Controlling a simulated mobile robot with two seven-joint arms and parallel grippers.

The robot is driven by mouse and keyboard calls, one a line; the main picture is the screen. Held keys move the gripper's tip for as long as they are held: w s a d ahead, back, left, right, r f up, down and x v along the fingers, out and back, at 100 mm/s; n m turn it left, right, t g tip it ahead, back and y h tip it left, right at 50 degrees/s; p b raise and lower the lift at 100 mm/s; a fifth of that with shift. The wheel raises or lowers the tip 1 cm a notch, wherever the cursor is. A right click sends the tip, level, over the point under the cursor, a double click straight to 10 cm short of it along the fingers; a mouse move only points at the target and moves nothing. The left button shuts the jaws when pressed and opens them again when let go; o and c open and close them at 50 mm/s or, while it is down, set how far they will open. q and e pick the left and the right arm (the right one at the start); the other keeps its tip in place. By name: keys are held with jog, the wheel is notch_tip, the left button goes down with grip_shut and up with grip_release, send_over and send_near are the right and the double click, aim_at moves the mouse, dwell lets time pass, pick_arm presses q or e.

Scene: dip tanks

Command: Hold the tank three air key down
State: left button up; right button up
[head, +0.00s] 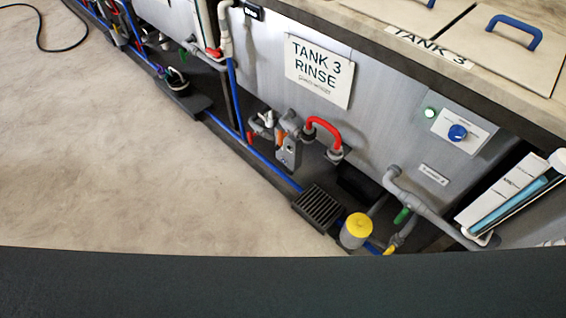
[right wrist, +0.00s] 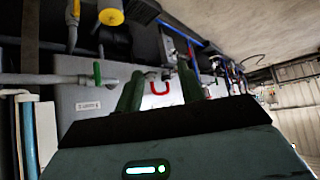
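The tank three front (head: 375,115) carries a "TANK 3 RINSE" sign (head: 320,73). I cannot tell for sure which fitting is the air key. Low on the tank are a grey valve body with an orange part (head: 289,150), a red curved handle (head: 323,128) and a green lever (head: 402,216) on grey pipe. My right gripper (right wrist: 158,88) shows in the right wrist view with its two dark green fingers apart and nothing seen between them. The red handle (right wrist: 160,83) appears beyond the fingers, and the green lever (right wrist: 97,74) is to their left. My left gripper is not in view.
A blue knob (head: 457,132) and a lit green lamp (head: 430,112) sit on the tank front. A yellow-capped canister (head: 357,228) and a dark floor grate (head: 318,207) stand below. A blue pipe (head: 268,163) runs along the base. The floor (head: 130,170) at left is clear.

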jog(key=c, duration=0.7)
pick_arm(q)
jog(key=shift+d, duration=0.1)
pick_arm(e)
grip_shut()
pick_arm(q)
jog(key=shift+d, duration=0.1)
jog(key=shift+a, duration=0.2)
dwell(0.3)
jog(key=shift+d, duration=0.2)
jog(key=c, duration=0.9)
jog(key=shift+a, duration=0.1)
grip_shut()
